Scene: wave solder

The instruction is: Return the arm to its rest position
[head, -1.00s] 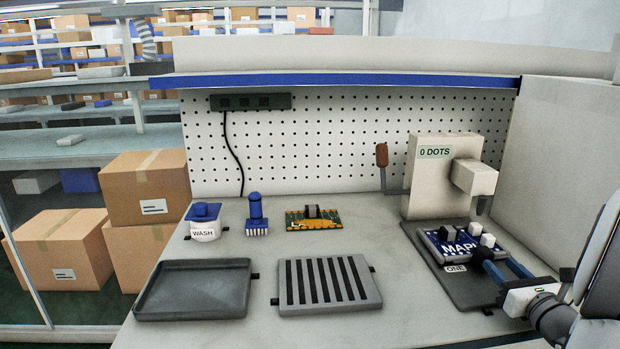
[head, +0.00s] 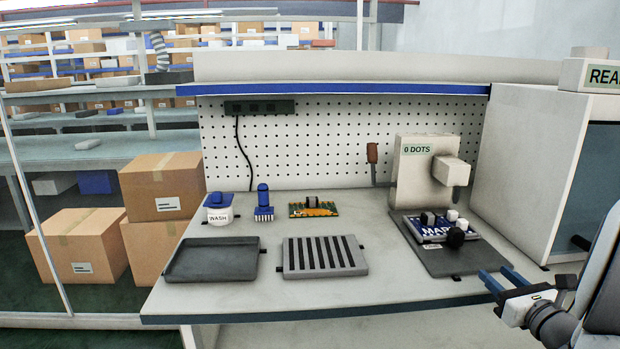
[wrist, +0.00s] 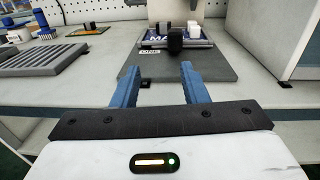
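My gripper (head: 497,283) is at the lower right in the head view, off the front edge of the bench. In the wrist view its two blue fingers (wrist: 158,84) stand apart with nothing between them, so it is open and empty. Ahead of it is the dark grey base plate (head: 465,262) of a press-like machine (head: 411,175) labelled "0 DOTS". A blue board (head: 425,232) with black and white blocks lies on that plate, with a black knob (head: 456,238) at its front. The knob also shows in the wrist view (wrist: 175,40).
On the bench are a dark tray (head: 212,273), a slotted grey rack (head: 325,271), a wash pot (head: 219,214), a blue brush (head: 263,207) and a green board (head: 328,210). A large white cabinet (head: 520,165) stands at the right. Cardboard boxes (head: 85,258) are at the left.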

